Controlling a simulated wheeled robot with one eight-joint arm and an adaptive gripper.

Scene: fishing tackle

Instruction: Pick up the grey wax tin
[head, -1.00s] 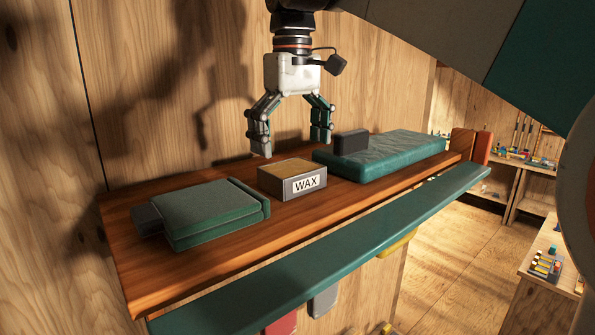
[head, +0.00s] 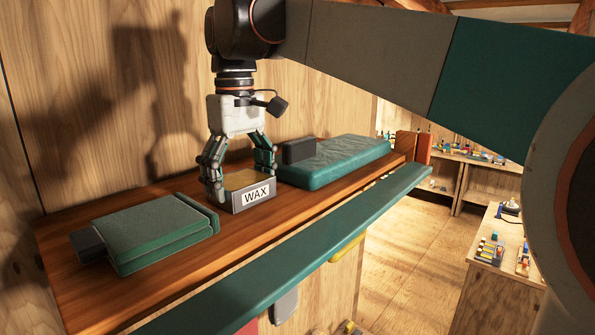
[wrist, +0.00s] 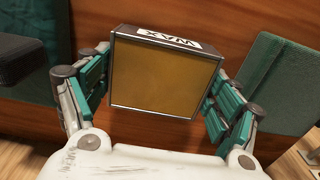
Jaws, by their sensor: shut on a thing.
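The grey wax tin (head: 252,198) is a box with a golden-brown top and a white WAX label on its front. It sits on the wooden shelf (head: 190,260) between two green things. My gripper (head: 239,188) points down over it, with one finger at each side. In the wrist view the tin (wrist: 163,75) lies between the fingers of my gripper (wrist: 160,82), which are shut on its sides. In the head view the tin appears to rest on the shelf; its underside is hidden.
A folded green pad (head: 155,232) with a dark block lies to the left. A green rail (head: 290,255) runs along the shelf's front. Workbenches stand at the far right.

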